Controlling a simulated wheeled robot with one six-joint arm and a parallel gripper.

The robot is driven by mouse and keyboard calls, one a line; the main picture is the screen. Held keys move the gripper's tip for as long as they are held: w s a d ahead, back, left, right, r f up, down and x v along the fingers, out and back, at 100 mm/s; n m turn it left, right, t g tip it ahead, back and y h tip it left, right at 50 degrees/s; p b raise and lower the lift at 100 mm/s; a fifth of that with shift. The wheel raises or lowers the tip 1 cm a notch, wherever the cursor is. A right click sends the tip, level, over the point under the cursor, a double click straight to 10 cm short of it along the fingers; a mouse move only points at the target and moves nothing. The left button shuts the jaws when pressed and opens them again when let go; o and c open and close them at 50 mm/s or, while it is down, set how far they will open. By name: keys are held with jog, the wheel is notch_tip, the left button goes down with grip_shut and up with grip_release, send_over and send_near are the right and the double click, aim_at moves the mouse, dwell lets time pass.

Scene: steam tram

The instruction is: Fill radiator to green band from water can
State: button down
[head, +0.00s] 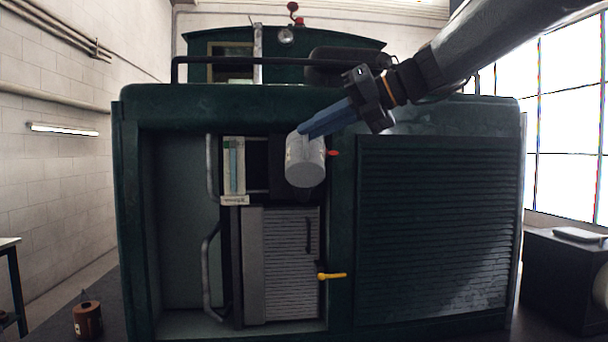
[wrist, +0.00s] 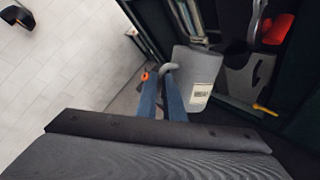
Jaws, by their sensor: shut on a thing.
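My gripper (head: 308,130) has blue fingers shut on the handle of a pale grey water can (head: 305,164). The can also shows in the wrist view (wrist: 196,78), with a small label on its side. It hangs in front of the open bay of the green tram, with its round base toward the head camera. It looks tilted; no water stream shows. The radiator (head: 290,265) is a grey finned block below the can. A white gauge plate with a teal tube (head: 234,165) stands left of the can. The green band and water level are too small to read. The can hides the filler area.
A red handle (head: 333,153) sits just right of the can, and a yellow lever (head: 332,276) sticks out beside the radiator. Grey pipes (head: 210,265) run along the bay's left. A louvred panel (head: 435,230) covers the right. A brown pot (head: 88,320) stands at lower left.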

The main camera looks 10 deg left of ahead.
aim_at(308, 155)
jog(key=shift+f, duration=0.1)
jog(key=shift+s+f+b, duration=0.2)
jog(key=shift+f+b, duration=0.15)
jog(key=shift+b, duration=0.35)
jog(key=shift+r, duration=0.2)
dwell(0.6)
jog(key=shift+w+r+p, duration=0.2)
jog(key=shift+r+p, duration=0.25)
jog(key=shift+p, duration=0.5)
jog(key=b, duration=0.1)
jog(key=f+b, duration=0.1)
jog(key=b, duration=0.1)
jog(key=f+b, duration=0.1)
jog(key=shift+s+f+n+t, duration=0.25)
jog(key=shift+n+t, duration=0.05)
jog(key=f+b, duration=0.1)
jog(key=b, duration=0.2)
jog(key=s+f+n+t+y+b, duration=0.1)
jog(key=f+b, duration=0.1)
jog(key=b, duration=0.2)
jog(key=shift+s+d+n+b, duration=0.1)
jog(key=shift+d+n+b, duration=0.05)
jog(key=shift+n+b, duration=0.15)
